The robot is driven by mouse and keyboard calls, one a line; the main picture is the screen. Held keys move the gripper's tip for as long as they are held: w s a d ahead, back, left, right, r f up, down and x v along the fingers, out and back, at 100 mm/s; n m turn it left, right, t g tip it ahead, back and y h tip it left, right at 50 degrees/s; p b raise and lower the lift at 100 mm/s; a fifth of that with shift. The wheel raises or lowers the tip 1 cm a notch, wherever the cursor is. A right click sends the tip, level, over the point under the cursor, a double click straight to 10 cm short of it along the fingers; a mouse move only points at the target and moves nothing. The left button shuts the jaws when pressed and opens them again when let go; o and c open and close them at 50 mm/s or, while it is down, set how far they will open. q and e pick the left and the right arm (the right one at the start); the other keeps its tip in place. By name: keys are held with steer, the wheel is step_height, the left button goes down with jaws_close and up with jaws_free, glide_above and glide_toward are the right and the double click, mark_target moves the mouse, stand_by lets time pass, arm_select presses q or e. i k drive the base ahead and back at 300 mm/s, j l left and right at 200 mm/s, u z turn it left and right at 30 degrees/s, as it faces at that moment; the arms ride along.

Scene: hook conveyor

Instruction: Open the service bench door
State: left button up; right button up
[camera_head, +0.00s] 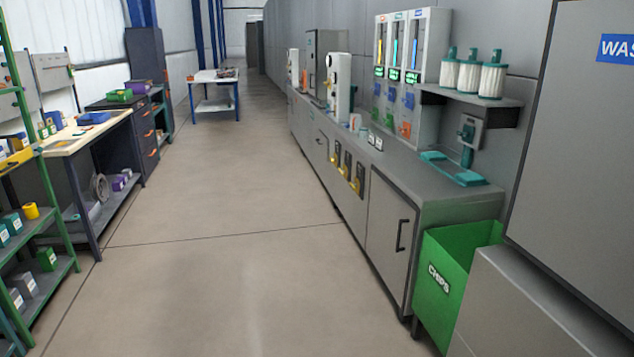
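A long grey bench (455,204) runs along the wall on the right side. At its near end is a flat grey door (385,230) with a dark vertical handle (401,235) near its right edge. The door looks shut, flush with the bench front. Neither of my grippers shows in the head view.
A green bin (447,270) marked CHIPS stands at the bench's near end, close to the door. A grey cabinet (580,140) is at the near right. Green shelving (45,160) and a workbench (85,138) line the left. The floor (230,220) between is clear.

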mark_target(394, 217)
steer(key=i+j+z, duration=0.15)
steer(key=i, duration=0.55)
steer(key=i+j+z, duration=0.15)
steer(key=i, duration=0.6)
steer(key=i+j+z, duration=0.15)
steer(key=i+z, duration=0.3)
steer(key=i+j+z, duration=0.65)
steer(key=z, duration=0.2)
steer(key=i+j+z, duration=0.25)
steer(key=j+z, duration=0.15)
steer(key=j, duration=0.1)
